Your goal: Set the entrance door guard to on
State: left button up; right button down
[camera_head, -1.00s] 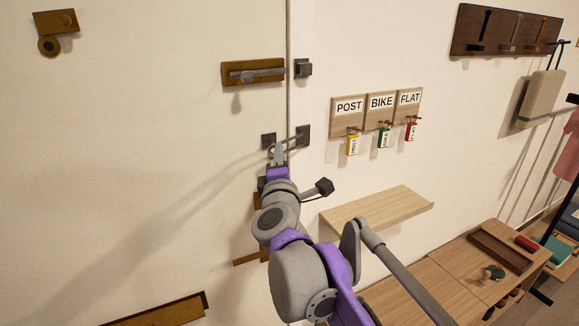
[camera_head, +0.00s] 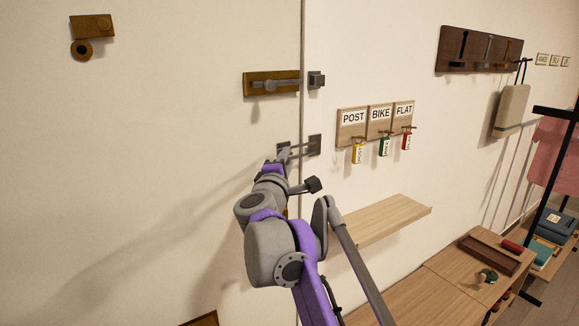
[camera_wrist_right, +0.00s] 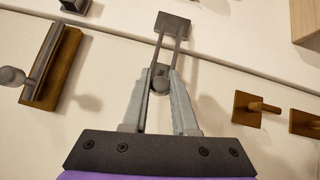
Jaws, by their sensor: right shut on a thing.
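The door guard is a bar of two thin parallel rods on a dark square plate (camera_head: 314,145) on the frame, right of the door's edge. The bar (camera_wrist_right: 168,50) and its plate (camera_wrist_right: 173,22) show best in the right wrist view. A second dark plate (camera_head: 283,148) sits on the door, partly behind my gripper. My right gripper (camera_head: 285,156) is shut on the guard bar's free end. In the wrist view its fingers (camera_wrist_right: 160,78) flank a round grey knob at that end; whether the knob belongs to the bar or the door plate is unclear. My left gripper is out of view.
A slide bolt (camera_head: 272,84) is above the guard, and a brass latch (camera_head: 92,27) is at upper left. Labelled key boards (camera_head: 380,118) with keys, a wall shelf (camera_head: 390,219), a hook rail (camera_head: 478,49) and a bench (camera_head: 455,270) are to the right.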

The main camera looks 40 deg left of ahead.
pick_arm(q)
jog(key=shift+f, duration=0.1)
pick_arm(e)
jog(key=shift+f, duration=0.1)
dwell(0.3)
jog(key=c, duration=0.7)
grip_release()
jog(key=shift+a, duration=0.1)
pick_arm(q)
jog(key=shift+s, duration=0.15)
pick_arm(e)
jog(key=shift+w, duration=0.1)
